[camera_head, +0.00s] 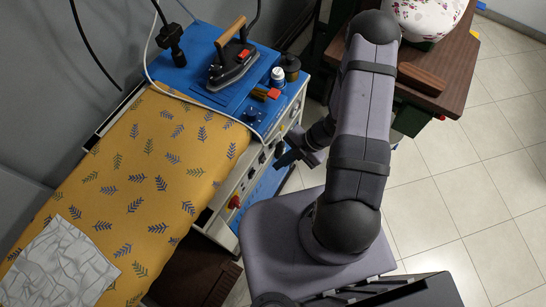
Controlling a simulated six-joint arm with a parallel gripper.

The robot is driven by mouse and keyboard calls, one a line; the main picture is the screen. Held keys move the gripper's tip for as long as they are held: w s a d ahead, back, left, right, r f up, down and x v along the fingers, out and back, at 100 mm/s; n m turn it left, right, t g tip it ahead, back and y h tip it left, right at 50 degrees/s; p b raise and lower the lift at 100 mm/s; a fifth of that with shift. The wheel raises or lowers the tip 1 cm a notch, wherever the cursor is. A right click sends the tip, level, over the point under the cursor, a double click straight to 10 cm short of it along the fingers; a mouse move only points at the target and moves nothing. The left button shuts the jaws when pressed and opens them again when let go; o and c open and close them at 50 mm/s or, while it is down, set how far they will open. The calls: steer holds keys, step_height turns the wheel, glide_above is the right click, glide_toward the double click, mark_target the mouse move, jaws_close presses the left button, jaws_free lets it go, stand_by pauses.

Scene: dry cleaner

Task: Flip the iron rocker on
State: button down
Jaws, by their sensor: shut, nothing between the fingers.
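The ironing station (240,190) stands left of my arm, with a light front panel facing right. Several dark controls (262,157) sit along this panel, and a red knob (235,202) is lower down. They are too small to tell which is the iron rocker or which way it is set. My gripper (281,158) is shut and empty, close to the upper part of the panel. I cannot tell whether it touches. My gripper and wrist hide part of the panel. The iron (232,66) rests on the blue top (190,72) of the station.
A yellow leaf-patterned board (150,185) with a grey cloth (60,265) on it fills the left. Small bottles (278,74) stand beside the iron. A brown table (490,70) with a floral padded form (428,15) is upper right. Tiled floor at right is clear.

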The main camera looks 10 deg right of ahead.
mark_target(263, 162)
steer(key=shift+w+a+p, duration=0.35)
steer(key=shift+w+a, duration=0.75)
steer(key=shift+w, duration=0.05)
steer(key=shift+f, duration=0.1)
steer(key=shift+w+a+f, duration=0.1)
steer(key=shift+w+a, duration=0.05)
steer(key=shift+r+p, duration=0.9)
